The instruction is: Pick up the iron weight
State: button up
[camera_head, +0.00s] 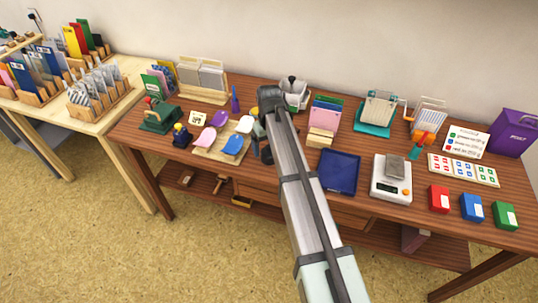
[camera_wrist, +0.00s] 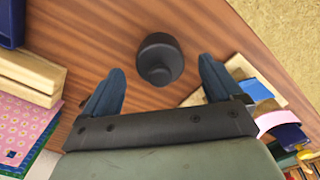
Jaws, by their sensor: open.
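The iron weight (camera_wrist: 160,58) is a dark, round piece with a knob on top. In the wrist view it stands on the wooden table, just beyond and between my fingertips. My gripper (camera_wrist: 160,78) is open, with its two blue-grey fingers apart and nothing held between them.
A wooden block (camera_wrist: 28,72) and patterned cards (camera_wrist: 22,125) lie to the left in the wrist view. A dark blue tray (camera_head: 340,172) is right of my arm. A board with coloured pieces (camera_head: 222,140) is to the left. A scale (camera_head: 391,180) stands farther right.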

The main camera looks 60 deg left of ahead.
aim_at(269, 151)
notch_tip(269, 151, down, 4)
jog(key=shift+r, duration=0.25)
jog(key=shift+a, duration=0.1)
grip_shut()
dwell(0.7)
